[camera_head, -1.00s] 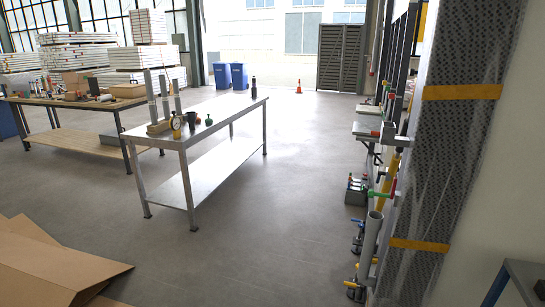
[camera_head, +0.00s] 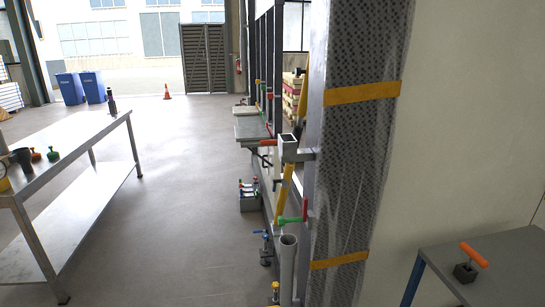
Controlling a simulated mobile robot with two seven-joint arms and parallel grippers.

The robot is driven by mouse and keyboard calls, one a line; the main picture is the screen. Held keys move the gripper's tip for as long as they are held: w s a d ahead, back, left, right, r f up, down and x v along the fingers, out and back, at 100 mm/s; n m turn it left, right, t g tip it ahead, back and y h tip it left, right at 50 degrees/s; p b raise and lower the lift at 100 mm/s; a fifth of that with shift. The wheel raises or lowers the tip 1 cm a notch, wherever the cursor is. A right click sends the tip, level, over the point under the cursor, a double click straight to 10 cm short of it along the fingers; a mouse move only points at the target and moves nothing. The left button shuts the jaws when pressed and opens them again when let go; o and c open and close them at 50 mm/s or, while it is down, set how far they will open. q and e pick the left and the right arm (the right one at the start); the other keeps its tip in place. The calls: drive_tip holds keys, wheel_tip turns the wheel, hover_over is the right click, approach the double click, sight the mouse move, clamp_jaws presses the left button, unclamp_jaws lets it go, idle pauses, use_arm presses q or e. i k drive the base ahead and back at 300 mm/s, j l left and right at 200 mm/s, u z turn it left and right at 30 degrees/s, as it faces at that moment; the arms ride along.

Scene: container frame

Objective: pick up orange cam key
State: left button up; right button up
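An orange cam key (camera_head: 474,255), a T-shaped tool with an orange handle, stands at the lower right. Its lower end is in a small dark block (camera_head: 465,272) on a grey table (camera_head: 510,262). The handle is tilted, with its right end lower. Neither of my grippers shows in the head view.
A tall wrapped panel with yellow straps (camera_head: 358,93) stands left of the grey table. A frame with clamps and a green-handled tool (camera_head: 291,220) is beside it. A metal workbench (camera_head: 60,147) is at the left. Open floor (camera_head: 180,210) lies between.

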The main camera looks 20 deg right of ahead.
sight(475, 255)
drive_tip(key=i+z, duration=0.2)
drive_tip(key=z, duration=0.15)
drive_tip(key=i+j+z, duration=0.15)
drive_tip(key=z, duration=0.2)
drive_tip(key=i+j+z, duration=0.2)
drive_tip(key=z, duration=0.15)
drive_tip(key=i, duration=0.05)
